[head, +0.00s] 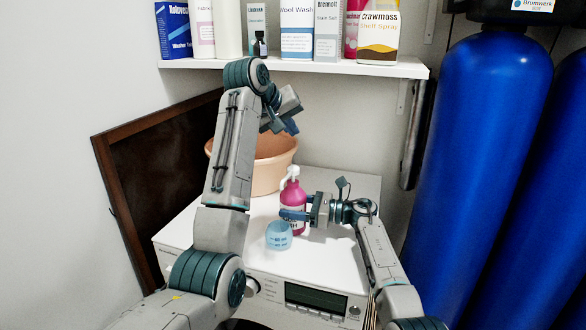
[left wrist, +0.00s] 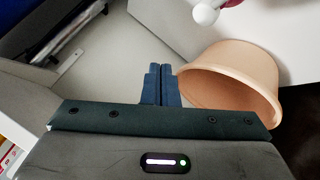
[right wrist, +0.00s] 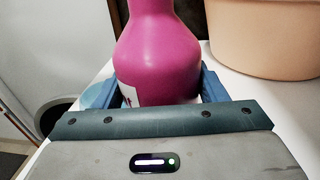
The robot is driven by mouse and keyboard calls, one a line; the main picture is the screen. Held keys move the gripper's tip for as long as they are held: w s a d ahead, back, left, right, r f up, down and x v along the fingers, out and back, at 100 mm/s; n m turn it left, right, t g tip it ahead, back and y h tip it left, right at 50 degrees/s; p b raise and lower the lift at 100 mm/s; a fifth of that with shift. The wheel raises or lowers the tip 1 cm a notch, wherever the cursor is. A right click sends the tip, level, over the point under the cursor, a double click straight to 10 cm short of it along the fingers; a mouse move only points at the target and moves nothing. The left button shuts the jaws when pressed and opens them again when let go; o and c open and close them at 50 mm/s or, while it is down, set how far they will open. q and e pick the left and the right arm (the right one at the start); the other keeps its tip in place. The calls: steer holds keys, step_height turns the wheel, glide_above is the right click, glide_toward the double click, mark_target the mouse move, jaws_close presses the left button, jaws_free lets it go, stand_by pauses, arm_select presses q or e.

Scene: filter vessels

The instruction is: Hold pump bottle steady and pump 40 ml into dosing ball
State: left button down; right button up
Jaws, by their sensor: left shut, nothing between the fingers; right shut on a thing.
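The pink pump bottle (head: 293,205) with a white pump head (head: 290,174) stands upright on the white machine top. My right gripper (head: 297,214) is shut around the bottle's body from the right; the bottle (right wrist: 158,60) fills the space between the fingers in the right wrist view. The light blue dosing ball (head: 279,236) stands on the machine top just in front of the bottle, near the front edge. My left gripper (head: 290,127) is shut and empty, raised above and behind the bottle; its fingers (left wrist: 161,85) touch each other in the left wrist view.
A peach basin (head: 268,165) stands at the back of the machine top (head: 345,190). A shelf (head: 300,66) with several bottles and boxes hangs above. Tall blue vessels (head: 475,140) stand at the right, and a brown framed panel (head: 135,185) leans at the left.

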mark_target(294, 167)
arm_select(q)
steer(key=shift+f, duration=3.55)
steer(key=shift+f, duration=0.15)
steer(key=shift+f, duration=0.25)
steer(key=shift+f, duration=1.1)
steer(key=shift+r, duration=1.5)
steer(key=shift+r, duration=2.5)
